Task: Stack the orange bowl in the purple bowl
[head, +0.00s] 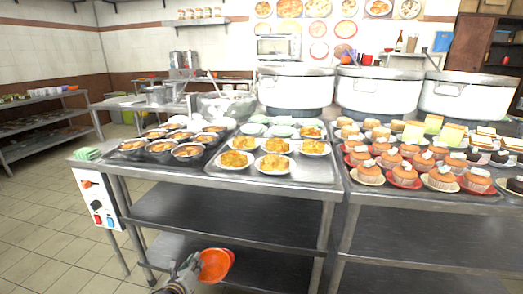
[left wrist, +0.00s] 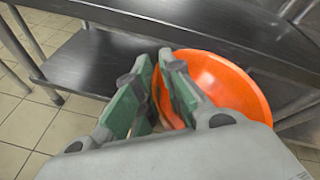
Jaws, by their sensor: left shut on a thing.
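The orange bowl (head: 214,266) is at the bottom of the head view, in front of the lower shelves of the steel table. It is tilted, with its inside facing me. My left gripper (head: 190,268) is at the bowl's left edge. In the left wrist view, the gripper's green-padded fingers (left wrist: 157,65) are closed on the near rim of the orange bowl (left wrist: 225,85). The rest of the bowl sticks out to the right of the fingers. I cannot make out a purple bowl in either view. My right gripper is not in view.
The steel table (head: 225,183) has a lower shelf (head: 200,212) close behind the bowl. Its top holds plates of food (head: 272,163) and dark bowls (head: 160,148). A second table (head: 375,200) with cakes stands right. Tiled floor (head: 50,220) is open at left.

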